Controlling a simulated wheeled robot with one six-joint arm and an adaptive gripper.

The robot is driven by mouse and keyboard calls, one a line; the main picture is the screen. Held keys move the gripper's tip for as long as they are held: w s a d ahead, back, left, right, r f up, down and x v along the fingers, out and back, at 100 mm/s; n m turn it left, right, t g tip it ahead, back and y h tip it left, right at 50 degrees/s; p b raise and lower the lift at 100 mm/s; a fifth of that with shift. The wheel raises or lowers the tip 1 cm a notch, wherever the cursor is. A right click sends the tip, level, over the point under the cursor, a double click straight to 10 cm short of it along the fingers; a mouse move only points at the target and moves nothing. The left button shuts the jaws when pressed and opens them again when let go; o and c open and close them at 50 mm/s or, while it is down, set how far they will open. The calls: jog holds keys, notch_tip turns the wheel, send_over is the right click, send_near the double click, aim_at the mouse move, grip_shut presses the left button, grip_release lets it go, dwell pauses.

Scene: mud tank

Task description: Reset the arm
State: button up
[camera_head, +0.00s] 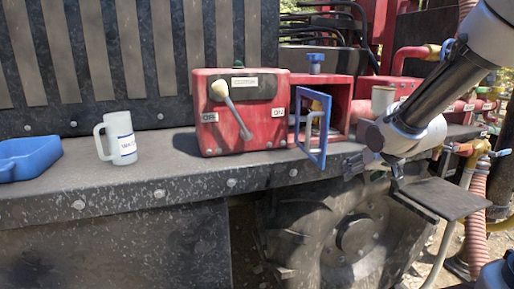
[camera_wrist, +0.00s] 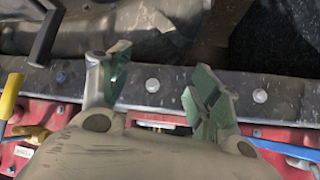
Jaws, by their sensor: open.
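My gripper (camera_head: 370,165) hangs at the end of my arm on the right in the head view, in front of the ledge's front edge and right of the blue-framed door. In the wrist view my gripper (camera_wrist: 160,78) has its two green-padded fingers spread apart with nothing between them. Behind the fingers are the bolted dark ledge (camera_wrist: 180,92) and the ground or machinery beyond it. My arm partly hides what stands behind it at the right.
A red switch box (camera_head: 262,125) with a lever stands mid-ledge. Beside it is an open red box with a blue-framed door (camera_head: 325,125) swung outward. A white mug (camera_head: 121,140) and blue tray (camera_head: 30,158) are at left. A dark side plate (camera_head: 445,198) juts out below my gripper.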

jog(key=s+d+r+g, duration=0.2)
jog(key=s+r, duration=0.1)
jog(key=s, duration=0.9)
jog(key=s+d+r+g+h, duration=0.1)
jog(key=s+d+r+g, duration=0.1)
jog(key=s, duration=1)
jog(key=shift+s+d+r, duration=0.25)
jog(key=shift+d+r, duration=0.35)
jog(key=shift+d, duration=0.1)
jog(key=shift+g, duration=0.3)
